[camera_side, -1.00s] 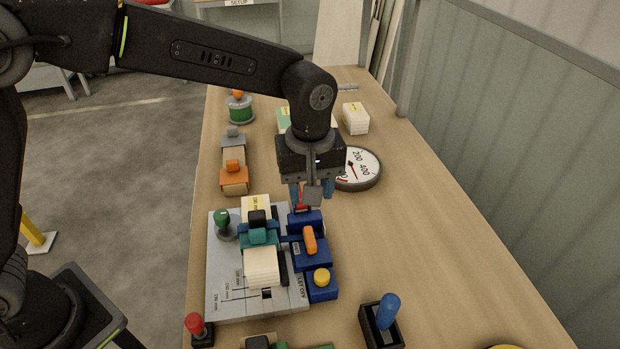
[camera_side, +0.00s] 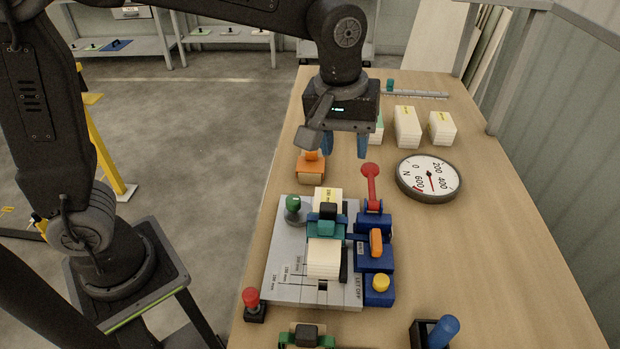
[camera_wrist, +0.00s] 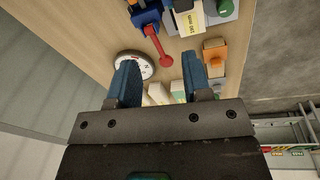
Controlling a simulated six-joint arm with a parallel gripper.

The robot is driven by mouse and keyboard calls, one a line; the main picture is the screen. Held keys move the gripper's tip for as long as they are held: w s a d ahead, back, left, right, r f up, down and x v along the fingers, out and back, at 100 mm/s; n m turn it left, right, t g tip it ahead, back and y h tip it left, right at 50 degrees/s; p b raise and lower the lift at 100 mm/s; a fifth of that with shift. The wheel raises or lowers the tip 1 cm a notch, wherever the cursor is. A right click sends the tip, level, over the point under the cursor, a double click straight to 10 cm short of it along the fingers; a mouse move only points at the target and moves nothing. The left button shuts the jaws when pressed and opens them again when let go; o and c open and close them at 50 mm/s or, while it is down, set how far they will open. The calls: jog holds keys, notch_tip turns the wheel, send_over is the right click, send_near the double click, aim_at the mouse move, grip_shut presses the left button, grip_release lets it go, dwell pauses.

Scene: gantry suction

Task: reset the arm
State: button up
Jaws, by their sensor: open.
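My gripper (camera_side: 345,146) is above the table, beyond the grey plate (camera_side: 287,262) with its blocks and levers. Its two blue fingers are apart, with nothing between them, and they also show in the wrist view (camera_wrist: 162,85). A red-knobbed lever (camera_side: 370,185) stands up from the blue block column (camera_side: 375,232) on the right side of the plate, just below and right of the fingers. In the wrist view the red lever (camera_wrist: 157,45) lies beyond the fingertips, apart from them.
A round dial (camera_side: 428,178) lies right of my gripper. White blocks (camera_side: 407,128) stand behind it. An orange-topped block (camera_side: 311,168) is left. A red-knobbed post (camera_side: 253,305) and a blue-handled black box (camera_side: 437,333) are near the front. The table's right side (camera_side: 500,240) is clear.

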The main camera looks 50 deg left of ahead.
jog(key=s+a+m+t, duration=0.4)
jog(key=s+a+m, duration=0.2)
jog(key=s+a, duration=0.7)
jog(key=s+r, duration=0.1)
jog(key=s, duration=0.1)
jog(key=shift+s+m, duration=0.4)
jog(key=shift+d, duration=0.1)
jog(key=shift+c, duration=0.4)
dwell(0.3)
